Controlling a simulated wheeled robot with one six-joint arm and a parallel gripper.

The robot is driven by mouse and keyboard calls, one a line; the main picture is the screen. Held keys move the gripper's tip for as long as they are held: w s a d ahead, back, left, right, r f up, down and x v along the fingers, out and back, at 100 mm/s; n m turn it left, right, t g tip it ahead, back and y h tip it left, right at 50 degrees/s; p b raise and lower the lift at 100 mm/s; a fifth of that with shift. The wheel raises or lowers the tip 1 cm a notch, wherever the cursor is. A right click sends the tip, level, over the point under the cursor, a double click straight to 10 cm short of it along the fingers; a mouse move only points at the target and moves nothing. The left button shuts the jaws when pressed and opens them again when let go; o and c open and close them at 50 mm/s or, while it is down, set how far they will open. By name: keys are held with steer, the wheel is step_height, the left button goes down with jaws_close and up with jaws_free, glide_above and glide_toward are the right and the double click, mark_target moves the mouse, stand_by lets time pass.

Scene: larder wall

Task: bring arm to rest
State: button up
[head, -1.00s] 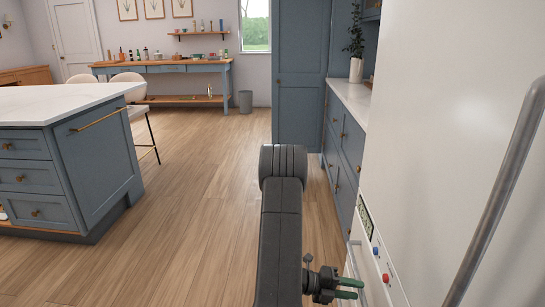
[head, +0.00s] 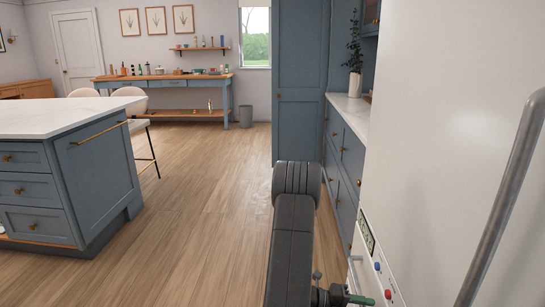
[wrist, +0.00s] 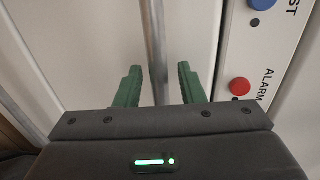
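My gripper (head: 362,300) is at the bottom of the head view, beside the white appliance on the right, partly cut off by the frame edge. In the wrist view my gripper (wrist: 160,80) has its two green fingers apart, with a clear gap between them. A thin grey vertical bar (wrist: 153,40) shows between the fingers in that view. I cannot tell how far beyond the fingertips it lies. Nothing is seen held.
The white appliance (head: 435,130) with a long grey handle (head: 505,190) stands close on the right. Its panel has a blue button (wrist: 262,4) and a red button (wrist: 240,87). A blue island (head: 95,180) stands left. The wooden floor (head: 195,220) between is clear.

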steer(key=a+r+p, duration=0.2)
steer(key=a, duration=1)
steer(key=d, duration=0.4)
steer(key=d+f+b, duration=0.1)
steer(key=d, duration=0.3)
steer(key=d+f+b, duration=0.1)
steer(key=d, duration=0.3)
steer(key=shift+d+f, duration=0.1)
steer(key=shift+d, duration=0.3)
steer(key=shift+a+b, duration=0.15)
steer(key=shift+b, duration=0.15)
steer(key=w+a+r+p, duration=0.1)
steer(key=a+r+p, duration=0.1)
steer(key=a, duration=1.5)
steer(key=shift+a+r, duration=0.3)
steer(key=shift+r, duration=0.1)
steer(key=shift+s, duration=0.1)
